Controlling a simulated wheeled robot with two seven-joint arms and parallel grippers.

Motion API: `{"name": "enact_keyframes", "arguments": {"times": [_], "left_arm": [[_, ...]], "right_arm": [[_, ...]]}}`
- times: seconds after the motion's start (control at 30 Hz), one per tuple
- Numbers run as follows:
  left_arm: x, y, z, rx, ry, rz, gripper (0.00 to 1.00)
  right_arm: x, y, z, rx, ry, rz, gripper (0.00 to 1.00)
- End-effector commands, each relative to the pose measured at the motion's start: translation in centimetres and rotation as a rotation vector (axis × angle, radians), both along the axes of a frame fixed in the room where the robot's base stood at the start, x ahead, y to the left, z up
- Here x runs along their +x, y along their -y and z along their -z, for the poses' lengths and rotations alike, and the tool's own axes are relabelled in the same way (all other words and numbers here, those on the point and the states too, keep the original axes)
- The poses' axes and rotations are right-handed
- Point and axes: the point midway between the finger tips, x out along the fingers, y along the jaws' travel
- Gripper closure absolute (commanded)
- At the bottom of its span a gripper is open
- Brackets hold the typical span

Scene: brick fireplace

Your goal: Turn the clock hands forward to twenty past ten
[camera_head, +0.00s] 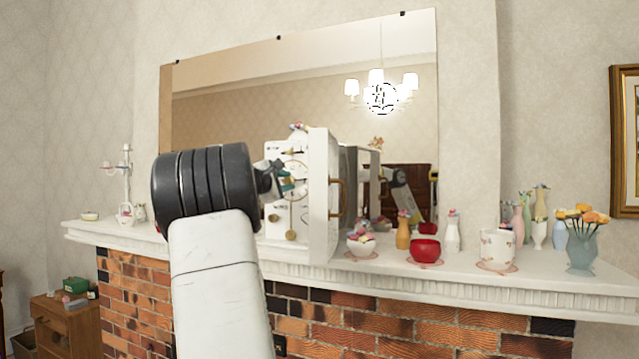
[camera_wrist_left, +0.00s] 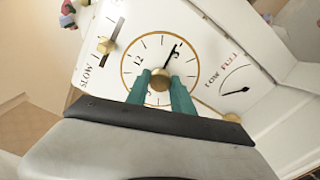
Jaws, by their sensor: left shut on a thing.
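The white clock (camera_head: 288,150) stands on the mantel with its glazed front door (camera_head: 320,195) swung open toward me. In the left wrist view its round dial (camera_wrist_left: 190,68) appears tilted, with the 12 at the left. A black hand (camera_wrist_left: 173,50) points up and to the right from the centre; a second hand cannot be made out. My left gripper (camera_head: 284,186) is at the dial. Its teal fingers (camera_wrist_left: 160,92) are shut on the brass centre knob (camera_wrist_left: 159,78). The lower dial is partly hidden by the fingers. My right gripper is not in view.
The open door stands just right of my gripper. Cups, vases and a red pot (camera_head: 425,251) line the mantel (camera_head: 470,288) to the right. A candlestick (camera_head: 127,170) stands at the left. A mirror (camera_head: 310,80) hangs behind.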

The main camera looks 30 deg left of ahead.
Motion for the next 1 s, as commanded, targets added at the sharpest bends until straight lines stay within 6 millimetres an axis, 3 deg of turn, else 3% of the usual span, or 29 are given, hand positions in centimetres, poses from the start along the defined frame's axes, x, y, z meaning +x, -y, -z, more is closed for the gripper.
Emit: {"name": "enact_keyframes", "arguments": {"times": [0.7,0.73,0.8,0.83,1.0], "left_arm": [[0.00,-0.01,0.13,0.094,-0.012,0.001,1.00],[0.00,-0.01,0.14,0.094,-0.013,0.001,0.68],[0.00,-0.01,0.13,0.093,-0.012,0.001,0.54],[0.00,-0.02,0.12,0.093,-0.012,0.001,0.50],[0.00,-0.01,0.07,0.093,-0.011,0.000,0.50]], "right_arm": [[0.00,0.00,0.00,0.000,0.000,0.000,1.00],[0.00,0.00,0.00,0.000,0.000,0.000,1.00],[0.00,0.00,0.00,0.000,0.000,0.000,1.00],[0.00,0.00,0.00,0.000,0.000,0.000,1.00],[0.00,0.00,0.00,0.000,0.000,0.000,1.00]]}}
